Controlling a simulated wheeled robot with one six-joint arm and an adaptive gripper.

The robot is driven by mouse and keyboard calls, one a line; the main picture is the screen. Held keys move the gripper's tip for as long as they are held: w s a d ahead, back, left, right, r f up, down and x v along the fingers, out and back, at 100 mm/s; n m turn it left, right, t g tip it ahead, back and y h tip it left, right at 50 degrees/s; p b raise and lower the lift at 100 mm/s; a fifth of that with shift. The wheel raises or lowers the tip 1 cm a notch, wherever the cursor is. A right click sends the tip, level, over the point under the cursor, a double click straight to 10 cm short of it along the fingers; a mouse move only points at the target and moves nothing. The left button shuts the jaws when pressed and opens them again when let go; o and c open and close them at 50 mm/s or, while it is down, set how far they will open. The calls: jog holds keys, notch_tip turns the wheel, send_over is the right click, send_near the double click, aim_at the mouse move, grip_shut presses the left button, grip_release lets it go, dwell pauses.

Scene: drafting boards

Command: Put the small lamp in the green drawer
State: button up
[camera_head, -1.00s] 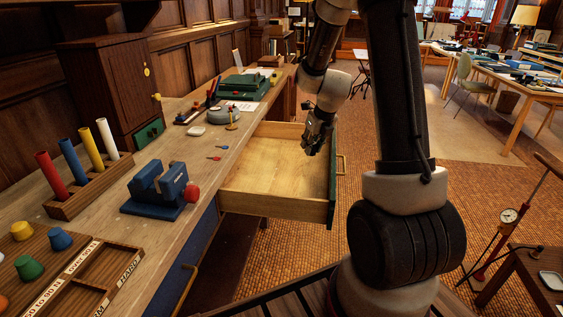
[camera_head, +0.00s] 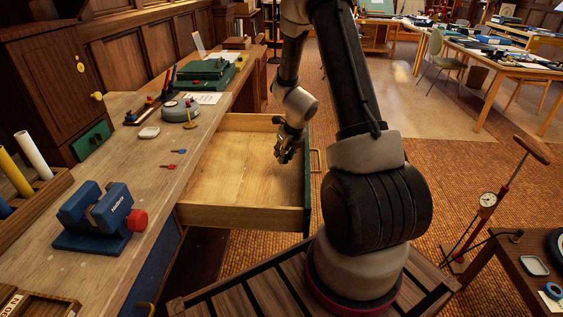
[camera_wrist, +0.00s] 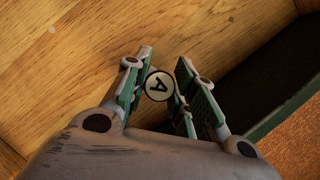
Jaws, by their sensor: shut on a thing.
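The green-fronted drawer (camera_head: 225,170) is pulled out from the desk, and its bare wooden floor shows in the head view. Its floor (camera_wrist: 80,45) also fills much of the wrist view. My gripper (camera_head: 286,152) is over the drawer's right part, close to the green front. In the wrist view my gripper's fingers (camera_wrist: 163,68) are shut on the small lamp (camera_wrist: 158,85). Only its round end shows, a white disc with a black rim and a letter A. The rest of it is hidden, and I cannot tell its height above the drawer floor.
On the desk stand a blue vise (camera_head: 100,218), two small keys (camera_head: 174,158), a round grey base (camera_head: 181,109) and a green box (camera_head: 205,74). A cabinet with a small green drawer (camera_head: 91,140) stands at the left. A gauge stand (camera_head: 487,200) is at the right.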

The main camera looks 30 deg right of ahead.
jog(key=shift+f, duration=1.8)
jog(key=shift+f, duration=0.1)
jog(key=o, duration=1)
